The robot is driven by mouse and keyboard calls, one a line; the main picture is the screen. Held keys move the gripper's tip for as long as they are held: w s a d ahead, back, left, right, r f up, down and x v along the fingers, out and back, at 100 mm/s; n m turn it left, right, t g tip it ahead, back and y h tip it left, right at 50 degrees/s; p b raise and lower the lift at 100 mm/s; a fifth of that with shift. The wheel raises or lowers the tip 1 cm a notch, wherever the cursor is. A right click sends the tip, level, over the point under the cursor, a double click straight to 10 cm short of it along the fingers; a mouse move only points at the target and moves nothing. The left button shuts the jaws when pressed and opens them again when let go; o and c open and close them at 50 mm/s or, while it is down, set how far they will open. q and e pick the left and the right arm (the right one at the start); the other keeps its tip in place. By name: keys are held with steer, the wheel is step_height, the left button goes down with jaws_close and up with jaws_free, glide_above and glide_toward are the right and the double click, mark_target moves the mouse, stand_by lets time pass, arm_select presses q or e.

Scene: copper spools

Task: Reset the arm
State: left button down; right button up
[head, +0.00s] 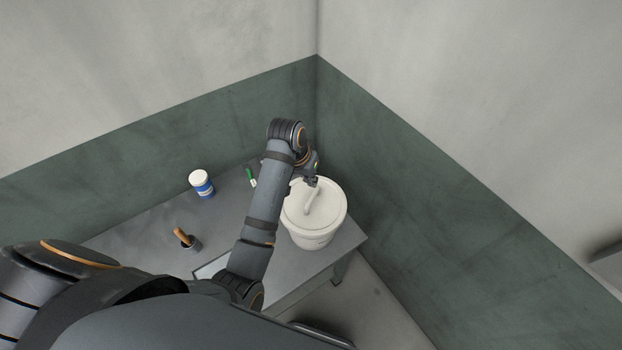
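My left arm reaches over the grey table (140,243) to its far right part. Its gripper (311,183) points down at the far side of a white bucket (322,230). A pale raised shape (312,203) lies across the bucket's top, just below the gripper. I cannot tell whether the fingers touch it, or whether they are open or shut, because they are small and partly hidden. My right gripper is not in view. No copper spools can be made out.
A blue and white jar (201,184) stands at the table's back edge, with a small green item (251,175) nearby. A dark cup (192,245) holds a wooden-handled tool (181,235). Walls (400,160) meet in a corner behind the table. The table's left part is mostly clear.

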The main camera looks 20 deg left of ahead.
mark_target(313, 195)
arm_select(q)
steer(key=shift+f, duration=0.15)
stand_by(0.5)
steer(key=shift+f+b, duration=1.1)
steer(key=shift+f, duration=1.8)
step_height(313, 195, up, 3)
steer(key=p, duration=0.2)
steer(key=shift+p, duration=0.3)
steer(key=shift+r, duration=2.05)
